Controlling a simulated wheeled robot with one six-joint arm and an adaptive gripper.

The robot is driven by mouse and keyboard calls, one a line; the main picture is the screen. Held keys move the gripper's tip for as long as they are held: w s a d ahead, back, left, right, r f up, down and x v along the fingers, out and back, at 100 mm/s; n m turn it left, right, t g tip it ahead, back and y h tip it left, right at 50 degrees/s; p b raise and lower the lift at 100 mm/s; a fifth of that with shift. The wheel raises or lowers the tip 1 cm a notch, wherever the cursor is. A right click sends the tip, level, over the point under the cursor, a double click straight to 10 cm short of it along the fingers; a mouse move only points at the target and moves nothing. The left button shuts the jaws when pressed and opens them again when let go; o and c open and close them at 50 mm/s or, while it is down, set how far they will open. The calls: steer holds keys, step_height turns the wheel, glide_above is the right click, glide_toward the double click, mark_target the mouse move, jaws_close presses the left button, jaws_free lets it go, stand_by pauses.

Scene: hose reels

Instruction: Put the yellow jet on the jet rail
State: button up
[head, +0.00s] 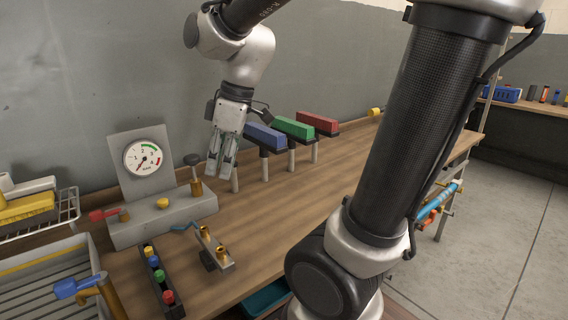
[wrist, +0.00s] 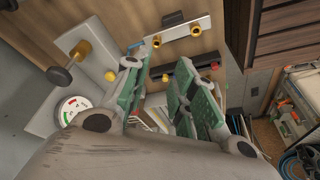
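The black jet rail (head: 148,284) lies on the bench in the lower left of the head view. A yellow jet (head: 149,251) sits at its far end, in line with blue, green and red jets. I cannot tell how deep the yellow jet sits. My gripper (head: 220,177) is open and empty, pointing down above the bench, right of the gauge panel and well apart from the rail. It also shows in the wrist view (wrist: 163,68).
A gauge panel (head: 160,222) with a red lever, yellow button and black knob stands behind the rail. A bracket (head: 215,248) with brass fittings is right of it. A brass tap (head: 112,297) is at the left. Coloured blocks (head: 295,128) stand on posts farther back.

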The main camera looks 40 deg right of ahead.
steer(key=s+d+m+t+h, duration=0.2)
steer(key=s+d+m, duration=0.8)
steer(key=shift+s+r+h, duration=0.2)
steer(key=shift+r+h, duration=0.1)
steer(key=shift+h, duration=0.1)
steer(key=shift+d, duration=0.1)
stand_by(0.3)
